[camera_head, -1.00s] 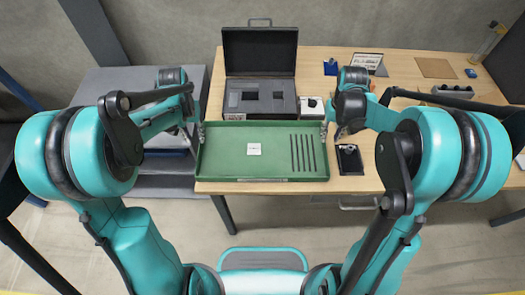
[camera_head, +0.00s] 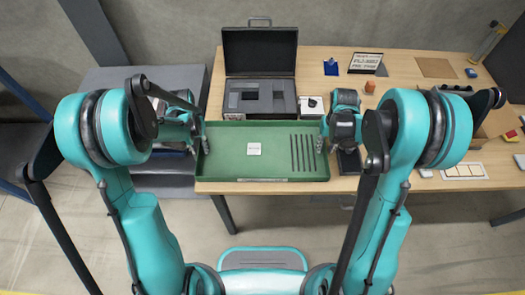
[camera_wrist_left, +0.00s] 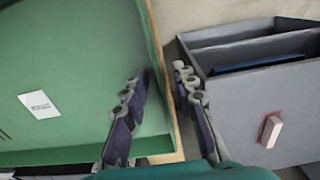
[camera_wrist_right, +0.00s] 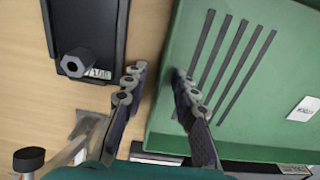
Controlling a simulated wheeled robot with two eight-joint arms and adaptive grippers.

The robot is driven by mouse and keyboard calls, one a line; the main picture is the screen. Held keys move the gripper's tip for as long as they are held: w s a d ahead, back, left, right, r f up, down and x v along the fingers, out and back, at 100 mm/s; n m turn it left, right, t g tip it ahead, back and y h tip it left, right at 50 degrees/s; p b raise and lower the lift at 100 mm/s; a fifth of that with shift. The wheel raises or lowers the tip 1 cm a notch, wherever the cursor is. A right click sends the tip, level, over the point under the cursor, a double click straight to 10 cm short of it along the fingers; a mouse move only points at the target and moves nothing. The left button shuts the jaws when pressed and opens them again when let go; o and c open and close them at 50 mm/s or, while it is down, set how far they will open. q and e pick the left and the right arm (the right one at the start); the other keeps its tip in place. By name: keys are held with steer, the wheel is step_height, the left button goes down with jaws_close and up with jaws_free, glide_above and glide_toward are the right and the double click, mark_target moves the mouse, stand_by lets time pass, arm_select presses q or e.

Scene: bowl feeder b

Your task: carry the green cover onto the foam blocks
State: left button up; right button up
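The green cover (camera_head: 225,165) lies on the front of the table like a shallow tray, with a white label and several thin dark strips on it. My left gripper (camera_head: 204,145) is at its left wall. In the left wrist view the fingers (camera_wrist_left: 160,76) are apart, one over the green inside and one outside. My right gripper (camera_head: 321,146) is at its right wall. In the right wrist view its fingers (camera_wrist_right: 160,74) are apart on either side of that wall. I cannot tell whether the fingers touch the walls. I cannot clearly make out the foam blocks.
An open dark case (camera_head: 260,50) with a grey insert stands behind the cover. A small white box (camera_head: 311,106) is beside it. A black tray (camera_wrist_right: 88,25) with a hex part lies right of the cover. A grey bin (camera_wrist_left: 255,105) stands left of the table.

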arm_select(q)
jaws_close()
arm_select(e)
jaws_close()
arm_select(q)
steer(key=shift+r, duration=0.15)
arm_select(e)
steer(key=shift+r, duration=0.1)
